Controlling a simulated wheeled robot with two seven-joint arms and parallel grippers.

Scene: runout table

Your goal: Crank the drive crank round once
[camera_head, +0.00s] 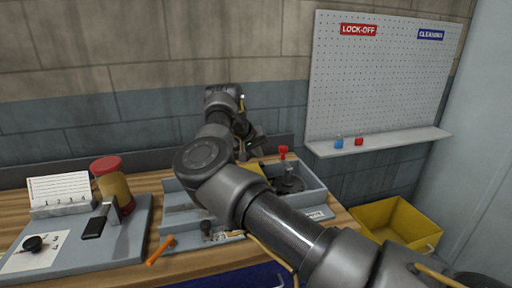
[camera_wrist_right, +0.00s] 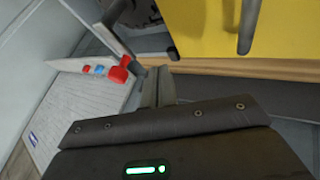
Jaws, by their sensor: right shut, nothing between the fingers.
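What looks like the drive crank has a red knob (camera_head: 283,150) on a stalk above a dark round part (camera_head: 288,185) in the right half of the grey tray-like unit. In the wrist view the red knob (camera_wrist_right: 119,73) sits at the end of a dark bent arm, left of my fingertips and apart from them as far as I can tell. My right gripper (camera_head: 259,152) is behind my arm's elbow, left of the red knob; it also shows in the wrist view (camera_wrist_right: 158,84), shut and empty. My arm hides part of the unit. My left gripper is not in view.
A yellow panel (camera_wrist_right: 205,25) stands close to my right gripper. An orange handle (camera_head: 160,250) sticks out at the unit's front left. A red-lidded jar (camera_head: 112,185) and a grey plate (camera_head: 125,240) are left. A yellow bin (camera_head: 400,225) and a pegboard shelf (camera_head: 400,143) are right.

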